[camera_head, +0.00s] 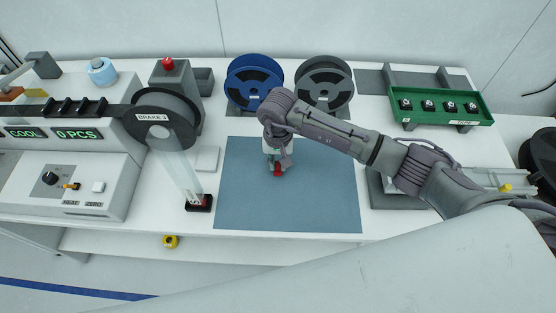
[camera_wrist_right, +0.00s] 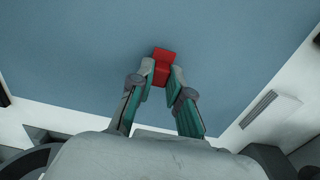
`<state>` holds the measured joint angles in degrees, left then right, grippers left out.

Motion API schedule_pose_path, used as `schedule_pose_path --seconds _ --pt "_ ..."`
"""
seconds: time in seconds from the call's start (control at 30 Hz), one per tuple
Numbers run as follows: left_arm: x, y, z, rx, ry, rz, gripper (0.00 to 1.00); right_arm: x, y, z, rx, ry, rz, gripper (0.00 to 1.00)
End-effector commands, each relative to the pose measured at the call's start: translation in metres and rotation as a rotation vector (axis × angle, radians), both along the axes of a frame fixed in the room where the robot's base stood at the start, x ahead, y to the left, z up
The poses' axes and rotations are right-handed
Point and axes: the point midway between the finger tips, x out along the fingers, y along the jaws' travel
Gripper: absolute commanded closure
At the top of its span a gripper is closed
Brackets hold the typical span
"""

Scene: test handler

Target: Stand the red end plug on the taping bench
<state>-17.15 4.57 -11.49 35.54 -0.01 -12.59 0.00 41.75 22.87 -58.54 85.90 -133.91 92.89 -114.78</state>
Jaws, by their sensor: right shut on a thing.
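The red end plug (camera_head: 278,169) is a small red block at the blue-grey mat (camera_head: 320,205) on the white bench (camera_head: 120,213). My right gripper (camera_head: 277,163) points down over the mat and is shut on the plug. In the right wrist view the plug (camera_wrist_right: 163,66) sits between the fingertips of my right gripper (camera_wrist_right: 162,78), over the mat (camera_wrist_right: 90,50). I cannot tell whether the plug touches the mat. My left gripper is not in view.
A blue reel (camera_head: 255,78) and a dark grey reel (camera_head: 324,82) stand behind the mat. A green tray (camera_head: 440,118) with several black parts is at the back right. A machine with a brake reel (camera_head: 163,117) stands left. The mat around the plug is clear.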

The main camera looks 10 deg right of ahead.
Motion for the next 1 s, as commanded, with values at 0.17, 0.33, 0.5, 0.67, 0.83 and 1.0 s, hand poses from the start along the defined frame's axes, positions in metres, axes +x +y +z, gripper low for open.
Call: schedule_pose_path --seconds 0.17,0.33,0.5,0.67,0.83,1.0 --pt "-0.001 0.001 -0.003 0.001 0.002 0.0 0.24 0.0 0.0 -0.002 -0.001 0.0 0.0 0.71" --pt "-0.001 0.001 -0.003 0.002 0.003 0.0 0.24 0.0 0.0 -0.002 0.0 0.0 0.0 0.58" --pt "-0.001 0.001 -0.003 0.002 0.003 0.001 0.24 0.0 0.0 -0.002 0.0 0.0 0.0 0.58" --pt "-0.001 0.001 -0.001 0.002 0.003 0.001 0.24 0.001 0.0 0.005 0.001 -0.002 0.0 0.58" --pt "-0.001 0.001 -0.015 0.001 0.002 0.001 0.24 0.002 0.0 0.033 0.001 -0.009 0.002 0.58" --pt "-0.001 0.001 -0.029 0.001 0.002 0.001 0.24 0.002 0.0 0.071 0.0 -0.008 0.003 0.58"
